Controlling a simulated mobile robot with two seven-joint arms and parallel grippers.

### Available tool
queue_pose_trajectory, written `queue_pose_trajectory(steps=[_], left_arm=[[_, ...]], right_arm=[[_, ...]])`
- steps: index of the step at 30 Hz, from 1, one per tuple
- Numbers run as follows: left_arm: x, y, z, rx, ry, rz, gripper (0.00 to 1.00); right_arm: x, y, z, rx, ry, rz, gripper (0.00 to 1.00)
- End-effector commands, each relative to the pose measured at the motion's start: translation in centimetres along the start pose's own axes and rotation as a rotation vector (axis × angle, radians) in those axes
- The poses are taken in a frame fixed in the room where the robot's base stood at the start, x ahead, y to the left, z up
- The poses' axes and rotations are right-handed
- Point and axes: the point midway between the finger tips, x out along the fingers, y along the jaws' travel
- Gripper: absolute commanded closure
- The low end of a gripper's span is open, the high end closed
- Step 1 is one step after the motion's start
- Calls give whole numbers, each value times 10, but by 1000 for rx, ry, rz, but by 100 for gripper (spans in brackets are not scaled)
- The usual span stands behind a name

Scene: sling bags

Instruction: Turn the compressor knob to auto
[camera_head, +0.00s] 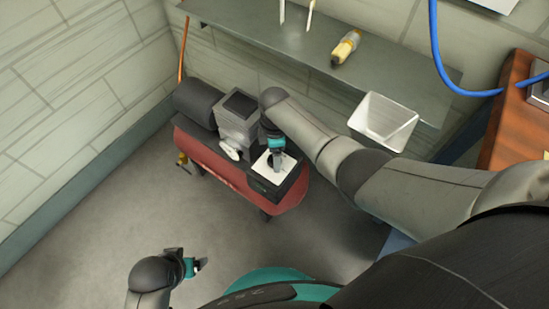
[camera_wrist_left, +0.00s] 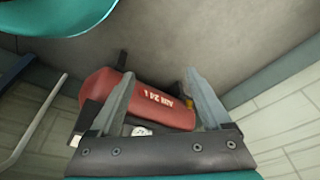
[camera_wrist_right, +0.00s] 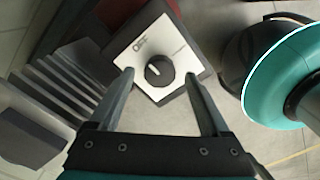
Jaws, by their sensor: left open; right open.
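The red air compressor (camera_head: 222,166) stands on the floor by the wall, with a dark motor and a control box on top. The box's white panel (camera_wrist_right: 146,44) carries a round dark knob (camera_wrist_right: 159,70) with a pale pointer mark. The panel's lettering is too small to read. My right gripper (camera_wrist_right: 157,78) is open above the panel, its fingertips apart on either side of the knob; I cannot tell whether they touch it.
A grey shelf (camera_head: 270,38) on the wall above holds a yellow bottle (camera_head: 346,47). A white bin (camera_head: 383,121) hangs below it. A blue hose (camera_head: 440,55) and a wooden surface (camera_head: 508,110) are at right. The floor at left is clear.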

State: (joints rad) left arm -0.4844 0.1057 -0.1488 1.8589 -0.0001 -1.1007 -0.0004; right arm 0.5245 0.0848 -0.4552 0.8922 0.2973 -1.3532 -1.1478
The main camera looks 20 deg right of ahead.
Motion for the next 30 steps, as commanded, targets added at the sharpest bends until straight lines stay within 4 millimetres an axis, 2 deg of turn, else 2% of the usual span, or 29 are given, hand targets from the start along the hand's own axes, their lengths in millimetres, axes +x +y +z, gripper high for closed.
queue_pose_trajectory(steps=[6,20,30], left_arm=[[-12,-1,-11,-1,26,-2,19],[-18,-1,-14,-2,32,-2,19],[-18,-1,-14,-1,33,-2,19]], right_arm=[[12,0,0,0,1,1,19],[15,0,0,0,0,1,20],[15,0,0,0,0,1,59]])
